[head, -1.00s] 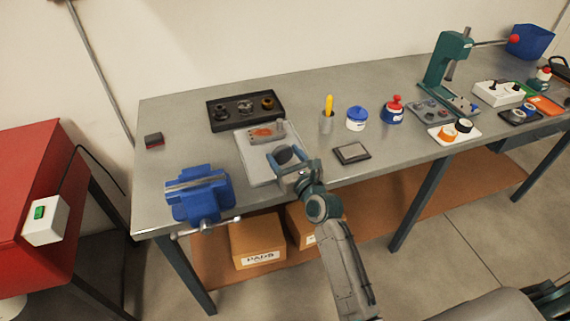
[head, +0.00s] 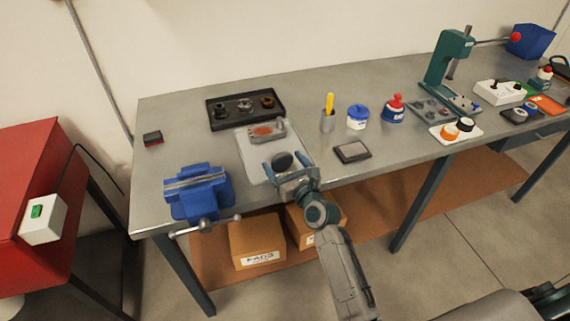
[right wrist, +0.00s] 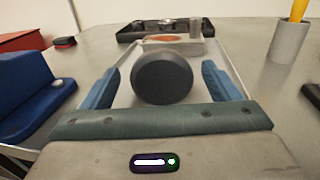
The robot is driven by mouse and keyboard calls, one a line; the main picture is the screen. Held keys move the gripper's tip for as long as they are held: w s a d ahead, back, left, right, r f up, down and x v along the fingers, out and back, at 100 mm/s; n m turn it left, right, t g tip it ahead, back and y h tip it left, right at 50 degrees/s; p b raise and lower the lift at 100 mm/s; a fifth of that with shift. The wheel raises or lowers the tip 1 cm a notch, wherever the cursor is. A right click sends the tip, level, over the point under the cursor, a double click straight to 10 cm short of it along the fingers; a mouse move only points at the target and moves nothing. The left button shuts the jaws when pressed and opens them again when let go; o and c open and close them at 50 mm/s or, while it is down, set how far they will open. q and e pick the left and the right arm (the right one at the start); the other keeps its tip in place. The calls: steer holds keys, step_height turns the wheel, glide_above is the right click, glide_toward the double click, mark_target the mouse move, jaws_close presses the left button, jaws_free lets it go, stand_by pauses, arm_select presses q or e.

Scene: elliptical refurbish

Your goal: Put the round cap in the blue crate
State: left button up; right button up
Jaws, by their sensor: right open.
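The round cap (head: 283,160) is a dark grey disc at the near part of a light grey tray (head: 252,165) on the bench. In the right wrist view the cap (right wrist: 162,77) sits between the two blue fingers, with a gap on each side. My right gripper (head: 286,161) is open around the cap and not closed on it. A blue crate (head: 529,41) stands at the far right back of the bench.
A blue vise (head: 199,193) is left of the tray. A black parts tray (head: 245,109) lies behind it. A cup with a yellow-handled tool (head: 327,117), jars and a green press (head: 447,70) stand to the right. A dark pad (head: 352,151) lies nearby.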

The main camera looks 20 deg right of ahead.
steer(key=shift+r, duration=0.1)
steer(key=shift+s, duration=0.2)
steer(key=s+d, duration=0.2)
steer(key=s, duration=0.9)
steer(key=shift+s+d+b, duration=0.15)
steer(key=shift+s+b, duration=0.1)
steer(key=shift+b, duration=0.05)
